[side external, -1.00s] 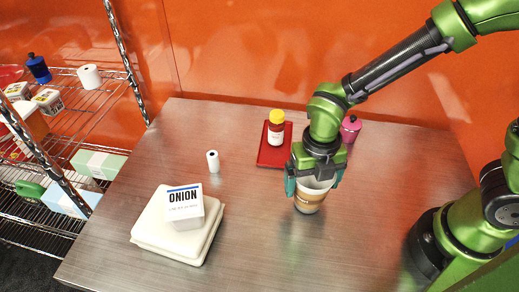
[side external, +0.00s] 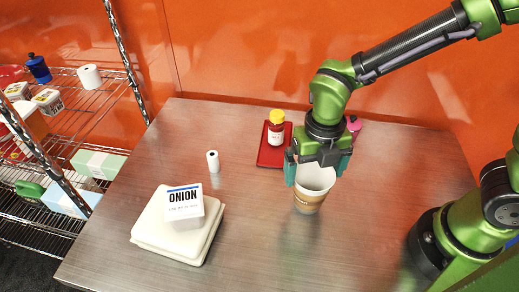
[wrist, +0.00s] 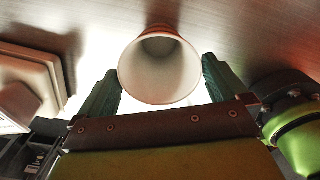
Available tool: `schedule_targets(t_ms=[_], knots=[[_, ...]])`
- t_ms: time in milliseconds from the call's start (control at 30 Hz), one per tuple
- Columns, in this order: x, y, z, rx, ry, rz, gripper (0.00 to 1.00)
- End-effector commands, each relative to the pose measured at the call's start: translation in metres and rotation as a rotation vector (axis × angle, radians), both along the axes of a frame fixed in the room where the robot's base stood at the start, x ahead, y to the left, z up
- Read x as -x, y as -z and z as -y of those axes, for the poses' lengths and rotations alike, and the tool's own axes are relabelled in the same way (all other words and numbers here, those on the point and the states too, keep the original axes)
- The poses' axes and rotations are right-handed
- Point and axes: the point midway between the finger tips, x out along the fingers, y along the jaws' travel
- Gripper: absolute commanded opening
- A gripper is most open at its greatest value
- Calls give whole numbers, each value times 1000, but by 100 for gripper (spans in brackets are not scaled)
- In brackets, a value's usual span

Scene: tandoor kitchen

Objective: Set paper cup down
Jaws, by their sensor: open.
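The paper cup (side external: 309,199) is white inside with a brown band and stands upright on the metal table. Its open mouth also shows in the wrist view (wrist: 160,72). My gripper (side external: 318,171) is just above and behind the cup in the side view. Its teal fingers are spread, one on each side of the cup's rim. The cup's far side is partly hidden by my gripper in the side view.
A red tray (side external: 264,157) holds a yellow-capped bottle (side external: 276,127). A pink bottle (side external: 354,127) stands behind my gripper, partly hidden. A white roll (side external: 213,161) stands left of centre. An onion box (side external: 184,207) sits on a white container (side external: 157,239). The table's front middle is clear.

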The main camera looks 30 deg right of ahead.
Motion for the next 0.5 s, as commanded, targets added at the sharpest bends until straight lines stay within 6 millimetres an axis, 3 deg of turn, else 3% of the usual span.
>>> schedule_targets(t_ms=[200,500], knots=[[-1,-49,0,-3,1,6,100],[0,-81,2,-5,30,6,100]])
